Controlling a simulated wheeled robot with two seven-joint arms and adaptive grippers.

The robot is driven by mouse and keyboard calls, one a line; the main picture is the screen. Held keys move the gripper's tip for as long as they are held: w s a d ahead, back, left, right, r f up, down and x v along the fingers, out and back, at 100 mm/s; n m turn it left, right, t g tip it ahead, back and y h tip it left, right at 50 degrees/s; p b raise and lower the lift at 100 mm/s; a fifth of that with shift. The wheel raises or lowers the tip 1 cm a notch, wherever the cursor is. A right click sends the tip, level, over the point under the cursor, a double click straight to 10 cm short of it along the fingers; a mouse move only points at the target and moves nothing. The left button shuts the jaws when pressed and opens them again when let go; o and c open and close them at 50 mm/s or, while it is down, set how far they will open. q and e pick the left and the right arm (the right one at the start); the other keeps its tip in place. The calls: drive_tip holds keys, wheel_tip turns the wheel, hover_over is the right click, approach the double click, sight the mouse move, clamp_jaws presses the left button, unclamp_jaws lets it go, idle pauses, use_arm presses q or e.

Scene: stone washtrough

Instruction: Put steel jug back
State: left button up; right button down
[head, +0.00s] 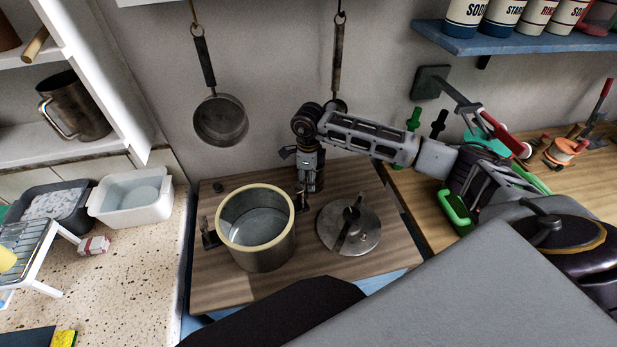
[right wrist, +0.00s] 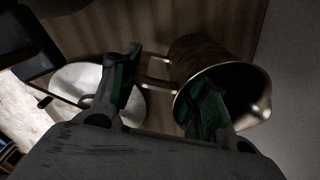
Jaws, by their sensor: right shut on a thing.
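My right gripper (head: 310,178) points down over the wooden worktop, behind and to the right of the wide pot. The right wrist view shows its two green-padded fingers (right wrist: 168,72) shut on the steel jug (right wrist: 198,55). The jug is a brownish metal cylinder with its open mouth toward the camera. One finger overlaps the mouth; the other is on the handle side. In the head view I cannot clearly make out the jug behind the gripper. I cannot tell whether its base touches the worktop. My left gripper is out of view.
A cream-rimmed pot (head: 258,252) and a round lid (head: 349,240) stand on the worktop (head: 215,290). Pans hang on the wall, including a shallow one (head: 220,120). Another steel jug-like vessel (head: 80,105) stands on the left shelf. Coloured clutter crowds the right.

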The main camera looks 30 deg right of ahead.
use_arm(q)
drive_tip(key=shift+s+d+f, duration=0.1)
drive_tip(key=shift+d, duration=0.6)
use_arm(e)
drive_tip(key=shift+f, duration=0.1)
drive_tip(key=c, duration=1.1)
unclamp_jaws()
drive_tip(key=o, duration=0.4)
drive_tip(key=shift+c, duration=0.2)
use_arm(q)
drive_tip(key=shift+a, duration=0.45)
